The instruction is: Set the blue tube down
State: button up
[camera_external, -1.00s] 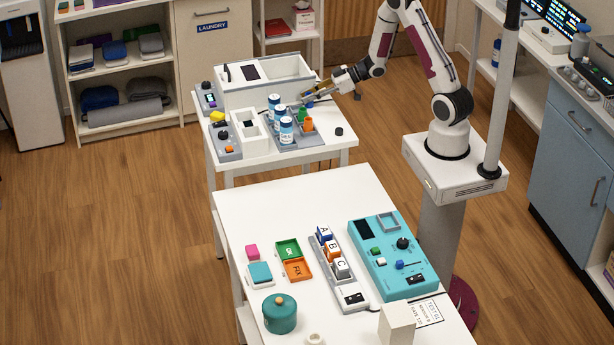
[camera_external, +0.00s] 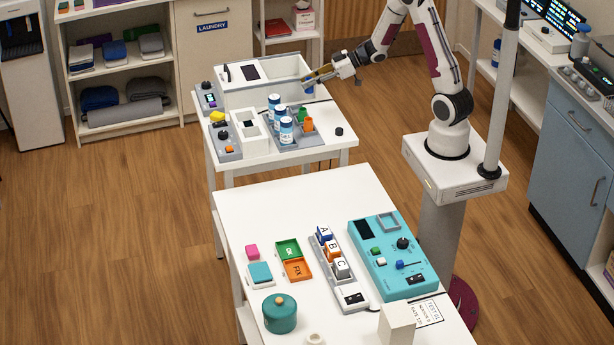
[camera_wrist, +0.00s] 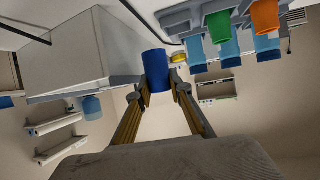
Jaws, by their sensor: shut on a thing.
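My gripper (camera_external: 309,82) is shut on the blue tube (camera_wrist: 156,70), which sits between the two yellowish fingertips in the wrist view. In the external view the tube (camera_external: 309,90) is small and partly hidden by the fingers. It is held above the back table, by the right end of the white box. A green tube (camera_external: 302,114) and an orange tube (camera_external: 308,125) stand on the grey rack below and in front of my gripper. They also show at the top right of the wrist view, green (camera_wrist: 219,27) and orange (camera_wrist: 264,17).
Several blue-and-white bottles (camera_external: 286,132) stand left of the coloured tubes. A white open box (camera_external: 250,97) fills the back of the table. A small black knob (camera_external: 339,131) is at the right, with bare tabletop (camera_external: 335,145) around it. The front table holds a teal panel (camera_external: 400,275).

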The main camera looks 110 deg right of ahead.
jog(key=shift+r, duration=1.85)
jog(key=shift+r, duration=2.25)
jog(key=w+a+n+y, duration=0.4)
jog(key=w+a+y, duration=0.1)
jog(key=w+a, duration=1.3)
jog(key=w+a+n+g+y, duration=0.15)
jog(key=w+a, duration=0.25)
jog(key=a, duration=0.9)
jog(key=w+a+n+y, duration=0.3)
jog(key=w+a, duration=0.2)
jog(key=a, duration=0.9)
notch_tip(320, 180, down, 12)
jog(key=shift+a+f, duration=0.15)
jog(key=shift+a, duration=0.1)
